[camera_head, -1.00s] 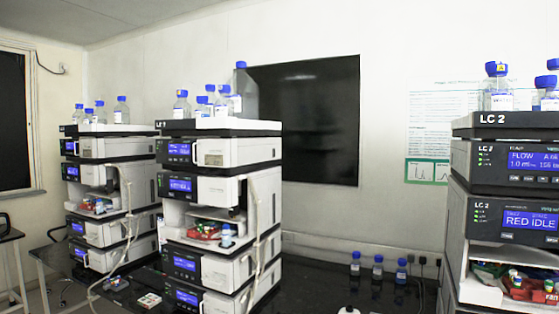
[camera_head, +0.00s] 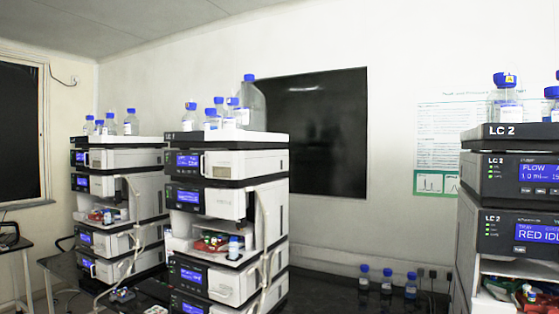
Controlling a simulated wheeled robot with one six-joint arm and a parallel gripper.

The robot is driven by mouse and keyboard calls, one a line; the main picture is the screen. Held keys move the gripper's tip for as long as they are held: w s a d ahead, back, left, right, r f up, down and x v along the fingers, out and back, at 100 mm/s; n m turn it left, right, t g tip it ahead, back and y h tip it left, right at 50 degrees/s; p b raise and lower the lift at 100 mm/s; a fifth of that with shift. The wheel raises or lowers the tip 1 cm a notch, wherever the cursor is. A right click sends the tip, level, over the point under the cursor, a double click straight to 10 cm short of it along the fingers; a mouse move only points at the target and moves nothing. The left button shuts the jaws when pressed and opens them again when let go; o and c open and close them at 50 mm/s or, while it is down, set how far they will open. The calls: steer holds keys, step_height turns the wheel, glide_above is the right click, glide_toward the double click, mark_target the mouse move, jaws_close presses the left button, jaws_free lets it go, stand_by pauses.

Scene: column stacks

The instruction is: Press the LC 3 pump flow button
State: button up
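Three column stacks show. The near right stack (camera_head: 486,133) is labelled LC 2; its upper module (camera_head: 515,174) has a blue display reading FLOW with a row of small buttons under it. The middle stack (camera_head: 223,141) carries a label too small to read for certain. Its upper modules have blue displays (camera_head: 188,163), too small to read. The far left stack (camera_head: 122,141) is smaller in view, its label unreadable. I cannot tell which stack is LC 3. My gripper is not in view.
A dark bench (camera_head: 335,290) lies between the middle and right stacks, with three blue-capped bottles (camera_head: 387,280) at its back. A side table (camera_head: 17,247) stands far left. Blue-capped bottles stand on the stacks. A black screen (camera_head: 325,135) hangs behind.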

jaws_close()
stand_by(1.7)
